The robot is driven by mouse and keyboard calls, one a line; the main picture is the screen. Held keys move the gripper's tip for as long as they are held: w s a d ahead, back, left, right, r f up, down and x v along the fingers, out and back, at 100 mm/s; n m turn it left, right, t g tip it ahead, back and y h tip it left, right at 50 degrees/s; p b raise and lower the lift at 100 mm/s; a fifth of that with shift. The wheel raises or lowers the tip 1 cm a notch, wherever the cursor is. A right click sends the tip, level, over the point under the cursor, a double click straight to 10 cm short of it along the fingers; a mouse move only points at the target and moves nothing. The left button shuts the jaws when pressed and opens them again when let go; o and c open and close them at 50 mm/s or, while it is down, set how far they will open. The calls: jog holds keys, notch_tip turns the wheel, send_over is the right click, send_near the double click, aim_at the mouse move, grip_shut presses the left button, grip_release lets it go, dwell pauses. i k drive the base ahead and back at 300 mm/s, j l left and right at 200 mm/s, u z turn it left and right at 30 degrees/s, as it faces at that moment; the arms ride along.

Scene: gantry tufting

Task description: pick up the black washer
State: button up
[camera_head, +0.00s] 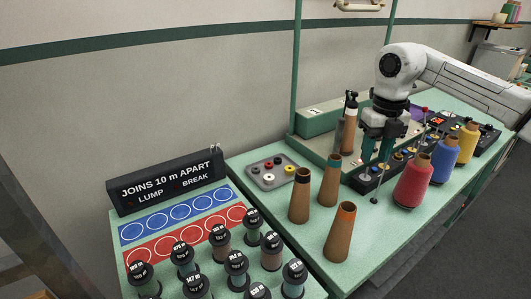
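A grey tray (273,184) on the green table holds several small coloured round pieces, among them a red, a yellow and a white one. A small dark round piece (281,160) at the tray's back edge may be the black washer; it is too small to be sure. My gripper (376,158) points down to the right of the tray, above the row of small parts on the table. Its two teal fingers stand apart with nothing visible held between them. The tray is well clear of the gripper.
Brown cones (299,199) stand between the tray and the red, blue and yellow thread cones (413,184). A brown bottle-like item (349,130) stands just left of my gripper. A green box (317,119) is behind. Black-topped spools (235,265) crowd the front left.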

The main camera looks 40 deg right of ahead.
aim_at(277, 160)
jog(key=i, duration=1.2)
